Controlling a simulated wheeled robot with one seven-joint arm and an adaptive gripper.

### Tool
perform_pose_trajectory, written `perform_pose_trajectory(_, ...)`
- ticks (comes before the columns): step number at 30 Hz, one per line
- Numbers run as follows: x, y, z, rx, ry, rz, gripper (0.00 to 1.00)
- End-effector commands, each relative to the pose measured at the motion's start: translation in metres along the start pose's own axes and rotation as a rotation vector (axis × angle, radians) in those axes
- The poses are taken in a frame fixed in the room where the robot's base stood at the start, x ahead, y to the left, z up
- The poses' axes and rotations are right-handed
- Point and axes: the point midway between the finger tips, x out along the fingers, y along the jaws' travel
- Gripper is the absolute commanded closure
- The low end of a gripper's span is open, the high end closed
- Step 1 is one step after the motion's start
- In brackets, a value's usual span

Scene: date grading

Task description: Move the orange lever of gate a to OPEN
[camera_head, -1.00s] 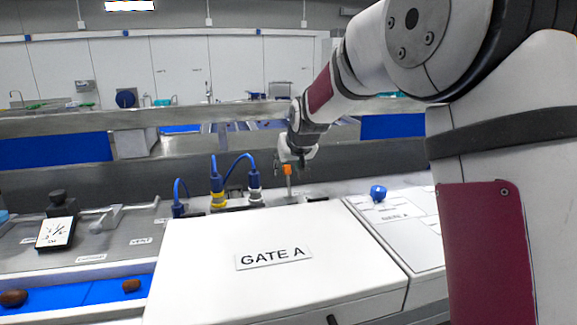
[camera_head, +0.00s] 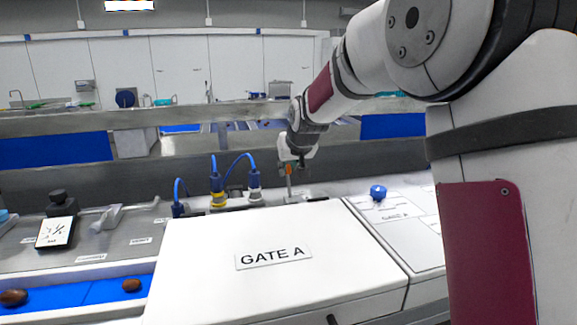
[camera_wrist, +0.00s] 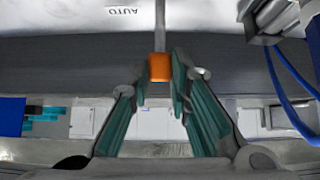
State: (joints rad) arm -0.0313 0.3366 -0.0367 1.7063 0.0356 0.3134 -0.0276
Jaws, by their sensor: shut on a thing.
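The orange lever (camera_wrist: 160,67) shows in the wrist view as an orange block on a thin grey stem, between the fingertips of my gripper (camera_wrist: 160,79). In the head view my gripper (camera_head: 290,169) is at the top of the upright stem, behind the white GATE A box (camera_head: 215,235). The fingers cover most of the orange part there. My gripper is shut on the lever. No OPEN label can be read in either view.
Blue cables with yellow and grey plugs (camera_head: 217,198) stand close left of the lever. A blue knob (camera_head: 378,192) is to its right. Brown dates (camera_head: 131,286) lie on a blue belt at lower left.

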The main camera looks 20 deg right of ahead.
Motion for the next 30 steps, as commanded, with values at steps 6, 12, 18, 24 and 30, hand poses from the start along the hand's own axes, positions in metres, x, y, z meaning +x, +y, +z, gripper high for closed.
perform_pose_trajectory(6, -0.0001, 0.0001, 0.0003, 0.0, -0.001, 0.0, 1.0)
perform_pose_trajectory(12, 0.0, 0.0001, 0.0003, 0.0, -0.001, 0.0, 1.0)
perform_pose_trajectory(18, 0.0, 0.0002, 0.0004, 0.0, -0.001, 0.0, 1.0)
perform_pose_trajectory(24, 0.0, 0.0001, 0.0003, 0.0, -0.001, 0.0, 0.62)
perform_pose_trajectory(30, -0.0001, 0.0001, 0.0002, 0.0, -0.001, 0.0, 0.62)
